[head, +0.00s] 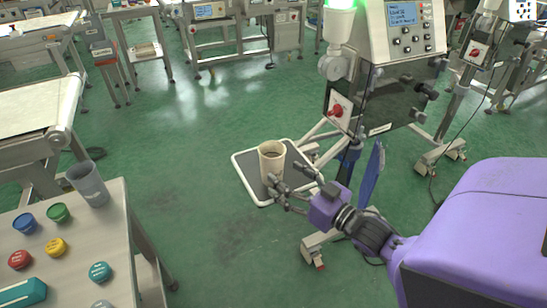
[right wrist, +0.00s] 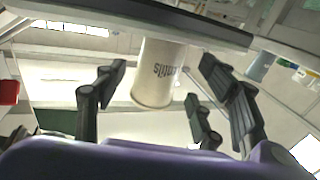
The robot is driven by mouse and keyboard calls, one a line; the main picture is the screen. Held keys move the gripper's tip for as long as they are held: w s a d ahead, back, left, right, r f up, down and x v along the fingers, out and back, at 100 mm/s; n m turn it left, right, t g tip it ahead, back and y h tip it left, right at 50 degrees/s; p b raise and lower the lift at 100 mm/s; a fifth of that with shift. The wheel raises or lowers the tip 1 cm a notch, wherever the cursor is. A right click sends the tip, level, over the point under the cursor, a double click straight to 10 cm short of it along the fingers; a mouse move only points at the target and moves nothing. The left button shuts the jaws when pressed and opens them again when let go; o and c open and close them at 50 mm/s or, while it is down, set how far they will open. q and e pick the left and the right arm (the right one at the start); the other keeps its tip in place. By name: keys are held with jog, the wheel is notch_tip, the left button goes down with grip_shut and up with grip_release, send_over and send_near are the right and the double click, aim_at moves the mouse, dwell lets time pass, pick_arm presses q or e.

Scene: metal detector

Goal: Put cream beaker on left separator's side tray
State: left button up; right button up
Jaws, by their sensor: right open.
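The cream beaker (head: 271,158) stands upright on the grey, white-rimmed side tray (head: 244,162) of the separator (head: 372,95) in the head view. My right gripper (head: 288,179) is open at the beaker's near right side, its fingers spread and apart from it. In the right wrist view, the picture is upside down and the beaker (right wrist: 157,75) shows between the open fingers (right wrist: 165,90), with dark lettering on its wall. Its base meets the dark tray edge (right wrist: 190,22). My left gripper is not in view.
A table (head: 120,235) at the lower left carries a grey cup (head: 88,184), several coloured round pieces and a teal box (head: 22,293). Conveyors and other machines stand farther back. The green floor (head: 190,170) between table and tray is clear.

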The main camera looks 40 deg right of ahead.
jog(key=s, duration=0.6)
jog(key=shift+d, duration=0.25)
jog(key=shift+p, duration=0.3)
